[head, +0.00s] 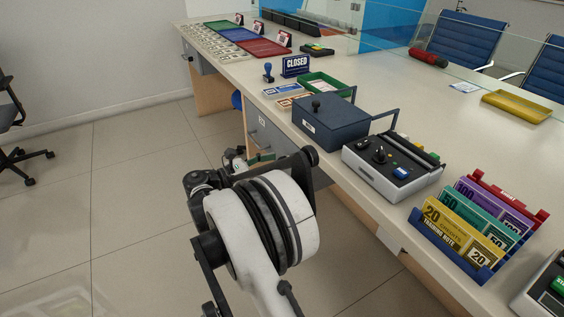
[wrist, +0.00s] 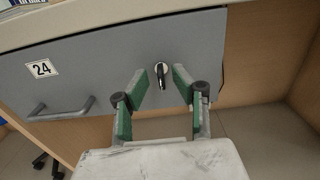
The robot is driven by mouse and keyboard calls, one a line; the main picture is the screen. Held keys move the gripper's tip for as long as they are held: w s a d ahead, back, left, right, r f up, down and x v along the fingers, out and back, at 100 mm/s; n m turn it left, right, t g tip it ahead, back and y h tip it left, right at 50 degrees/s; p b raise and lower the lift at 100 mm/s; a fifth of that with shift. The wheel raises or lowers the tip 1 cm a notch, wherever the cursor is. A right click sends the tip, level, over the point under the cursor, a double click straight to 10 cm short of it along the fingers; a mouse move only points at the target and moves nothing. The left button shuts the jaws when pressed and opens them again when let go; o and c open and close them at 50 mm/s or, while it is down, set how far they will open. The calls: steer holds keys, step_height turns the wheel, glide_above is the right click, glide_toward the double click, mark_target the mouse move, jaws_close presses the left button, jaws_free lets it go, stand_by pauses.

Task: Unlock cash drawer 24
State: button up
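Cash drawer 24 (wrist: 105,70) has a grey front with a white "24" label (wrist: 41,68) and a bar handle (wrist: 62,110) at its left. It looks shut. A dark key or lock knob (wrist: 161,84) projects from a round metal lock (wrist: 161,68) at the right of the front. My gripper (wrist: 161,79) is open, with one green-padded finger on each side of the key. Neither finger visibly touches it. In the head view, the drawer front (head: 267,133) lies under the counter, partly behind my arm, and my gripper is mostly hidden.
The counter (head: 240,75) overhangs the drawer. On top stand a blue-grey box (head: 328,127), a grey-white device (head: 390,170) and a note rack (head: 470,230). A wooden panel (wrist: 265,60) is right of the drawer.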

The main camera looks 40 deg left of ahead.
mark_target(282, 158)
steer(key=shift+b+x, duration=0.4)
steer(key=shift+x, duration=1.4)
steer(key=shift+c, duration=0.3)
jaws_close()
